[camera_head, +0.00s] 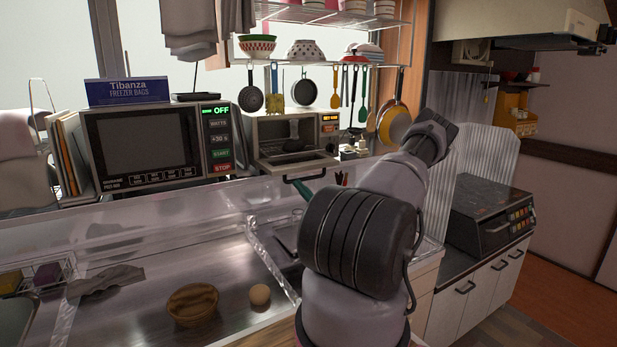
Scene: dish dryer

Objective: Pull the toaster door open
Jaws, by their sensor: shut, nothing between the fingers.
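The toaster (325,127) is a beige oven with an orange-lit panel on its right side, standing on the back ledge right of the microwave. Its door (272,164) is folded down toward me, and the dark inside shows above it. A dark bar handle (303,176) sits at the door's front edge. My arm rises from the bottom centre and bends up to the right of the toaster. My gripper cannot be made out, so its place relative to the handle is not shown.
The microwave (145,145) stands left of the toaster, with a freezer bag box (127,91) on top. Utensils and pans hang above. A clear-walled rack (272,262) is below the toaster. A brown bowl (193,304) and an egg (260,294) lie on the steel counter.

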